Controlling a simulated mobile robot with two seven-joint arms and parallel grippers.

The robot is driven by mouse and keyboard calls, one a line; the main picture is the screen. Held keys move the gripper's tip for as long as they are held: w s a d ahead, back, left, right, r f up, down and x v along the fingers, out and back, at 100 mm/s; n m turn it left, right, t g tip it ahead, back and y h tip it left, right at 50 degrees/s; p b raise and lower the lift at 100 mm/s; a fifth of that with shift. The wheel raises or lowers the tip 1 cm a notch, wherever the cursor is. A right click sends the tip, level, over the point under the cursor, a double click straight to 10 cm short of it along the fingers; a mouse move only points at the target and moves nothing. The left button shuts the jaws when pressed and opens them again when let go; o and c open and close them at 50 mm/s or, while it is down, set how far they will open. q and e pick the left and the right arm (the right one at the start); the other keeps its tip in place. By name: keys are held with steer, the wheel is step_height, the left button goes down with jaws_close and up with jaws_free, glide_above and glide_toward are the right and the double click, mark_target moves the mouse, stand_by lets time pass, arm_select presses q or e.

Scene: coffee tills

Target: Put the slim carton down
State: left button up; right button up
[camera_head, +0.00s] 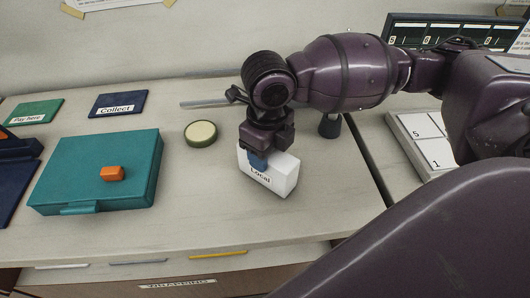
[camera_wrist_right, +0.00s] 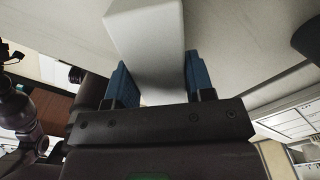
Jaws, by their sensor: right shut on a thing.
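The slim carton (camera_head: 283,178) is white with a "Local" label on its front. It stands at the right part of the counter in the head view. My right gripper (camera_head: 258,160) is over the carton with its blue fingers shut on it. In the right wrist view the carton (camera_wrist_right: 147,45) sits between the two blue fingers (camera_wrist_right: 155,85). The carton looks to be at or just above the counter top; I cannot tell whether it touches. My left gripper is not in view.
A teal case (camera_head: 75,178) with an orange block (camera_head: 112,173) on it lies at left. A round green-rimmed tin (camera_head: 201,133) stands behind the carton to the left. "Collect" (camera_head: 118,104) and "Pay here" (camera_head: 36,112) cards lie at the back.

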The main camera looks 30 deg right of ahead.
steer(key=shift+f, duration=0.25)
steer(key=o, duration=0.5)
steer(key=shift+f, duration=0.15)
steer(key=o, duration=0.5)
steer(key=shift+c, duration=0.2)
